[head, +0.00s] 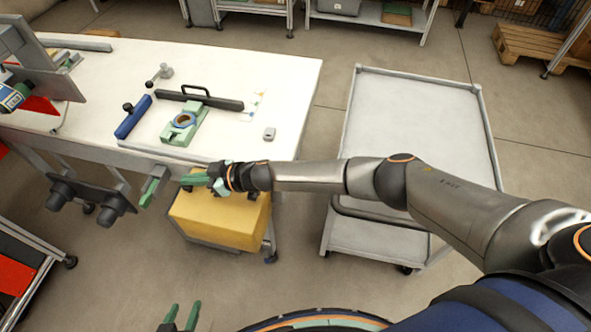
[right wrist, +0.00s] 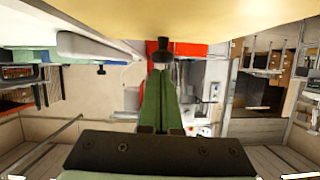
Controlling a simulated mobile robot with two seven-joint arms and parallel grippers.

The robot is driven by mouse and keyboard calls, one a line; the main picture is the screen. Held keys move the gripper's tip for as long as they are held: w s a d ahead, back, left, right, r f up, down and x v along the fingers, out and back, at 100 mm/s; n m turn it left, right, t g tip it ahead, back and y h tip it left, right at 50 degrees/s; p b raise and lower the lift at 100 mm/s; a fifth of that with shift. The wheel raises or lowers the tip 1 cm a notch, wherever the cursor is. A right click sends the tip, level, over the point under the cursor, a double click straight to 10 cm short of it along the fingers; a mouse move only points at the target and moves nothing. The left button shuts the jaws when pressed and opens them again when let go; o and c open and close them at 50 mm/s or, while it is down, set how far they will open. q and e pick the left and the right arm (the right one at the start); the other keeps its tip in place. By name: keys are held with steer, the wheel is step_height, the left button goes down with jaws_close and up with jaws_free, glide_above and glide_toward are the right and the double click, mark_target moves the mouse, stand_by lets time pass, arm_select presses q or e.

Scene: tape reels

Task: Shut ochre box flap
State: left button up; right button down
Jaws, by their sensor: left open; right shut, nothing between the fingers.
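The ochre box (head: 222,218) stands below the front edge of the white table, with a grey lower part. I cannot make out its flap separately from the top. My right gripper (head: 190,180) is shut and empty, at the upper far edge of the box in the head view. Whether it touches the box I cannot tell. In the right wrist view its green fingers (right wrist: 161,100) are together, and a broad ochre surface (right wrist: 200,15) fills the top of the picture. My left gripper (head: 182,316) is open and empty at the bottom of the head view, apart from the box.
The white table (head: 290,75) holds a green fixture (head: 184,122), a blue bar (head: 133,117) and a dark handled bar (head: 200,100). A grey cart (head: 410,110) stands to the right. Black fittings (head: 92,198) hang left of the box. Floor is clear in front.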

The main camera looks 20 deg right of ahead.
stand_by(0.6)
step_height(320, 180, up, 4)
steer(key=p, duration=0.5)
steer(key=shift+r, duration=0.2)
steer(key=shift+d, duration=0.3)
steer(key=s+d+r, duration=0.4)
steer(key=d+r, duration=0.2)
steer(key=s+a+f+m+t, duration=0.1)
steer(key=s+a+m+t, duration=0.15)
steer(key=s+a, duration=0.4)
steer(key=s+d+f+m+h, duration=0.2)
steer(key=s+d+f, duration=0.3)
steer(key=d, duration=0.3)
steer(key=s+d+f+m+h, duration=0.2)
steer(key=s+d+f+h, duration=0.2)
steer(key=d, duration=0.4)
steer(key=s+d+f+m+h, duration=0.2)
steer(key=s+d+f+h, duration=0.1)
steer(key=s+d+f, duration=0.2)
steer(key=s+d, duration=0.2)
steer(key=d, duration=0.1)
steer(key=shift+f+g+b, duration=0.3)
steer(key=shift+f+g, duration=0.05)
